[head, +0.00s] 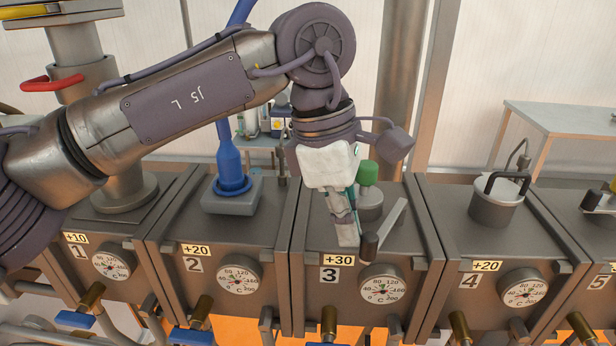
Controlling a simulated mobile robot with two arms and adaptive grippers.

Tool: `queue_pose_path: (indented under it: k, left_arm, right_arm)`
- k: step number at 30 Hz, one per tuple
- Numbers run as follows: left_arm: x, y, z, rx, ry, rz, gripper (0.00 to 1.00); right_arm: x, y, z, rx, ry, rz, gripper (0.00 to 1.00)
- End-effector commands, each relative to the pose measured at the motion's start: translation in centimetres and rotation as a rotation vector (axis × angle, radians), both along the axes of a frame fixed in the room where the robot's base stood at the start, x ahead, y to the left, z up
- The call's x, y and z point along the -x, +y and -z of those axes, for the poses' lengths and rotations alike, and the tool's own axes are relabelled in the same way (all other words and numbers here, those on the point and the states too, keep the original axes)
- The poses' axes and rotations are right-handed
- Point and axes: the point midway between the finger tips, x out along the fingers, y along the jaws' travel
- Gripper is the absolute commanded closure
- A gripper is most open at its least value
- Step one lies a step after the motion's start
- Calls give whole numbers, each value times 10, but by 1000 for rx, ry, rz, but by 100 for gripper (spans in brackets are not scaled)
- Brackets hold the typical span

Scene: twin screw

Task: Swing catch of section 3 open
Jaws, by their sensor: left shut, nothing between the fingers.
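Section 3 (318,292) is a grey metal block in the middle of the row, with a "3" label and a "+30" tag. On its top, near the front edge, a light grey bar (391,226) runs back and right from a dark rounded knob (369,246). This looks like the catch; its near end is partly hidden by my gripper. My left gripper (347,240) points down over the front of section 3, shut and empty, just left of the knob. I cannot tell whether it touches the knob. My right gripper is out of view.
A green-capped fitting (368,173) stands behind the gripper. Section 2 (172,255) carries a blue fitting (230,165); section 4 (450,245) carries a round port with a dark handle (497,197). Gauges (383,284) and brass valves (329,322) line the front.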

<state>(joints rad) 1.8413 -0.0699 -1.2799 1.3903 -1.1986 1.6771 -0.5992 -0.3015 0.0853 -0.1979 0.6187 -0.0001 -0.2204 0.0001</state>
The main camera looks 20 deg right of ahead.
Motion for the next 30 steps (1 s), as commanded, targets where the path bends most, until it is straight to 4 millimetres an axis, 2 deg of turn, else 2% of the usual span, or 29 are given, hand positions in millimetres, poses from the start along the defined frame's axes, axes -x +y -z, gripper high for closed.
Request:
queue_pose_path:
  k: [7, 30]
  left_arm:
    - [15, -10, 1, 1, -1, -51, 100]
    - [23, -15, 0, 2, 3, -47, 100]
  right_arm:
    - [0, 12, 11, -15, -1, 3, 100]
    - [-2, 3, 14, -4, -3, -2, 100]
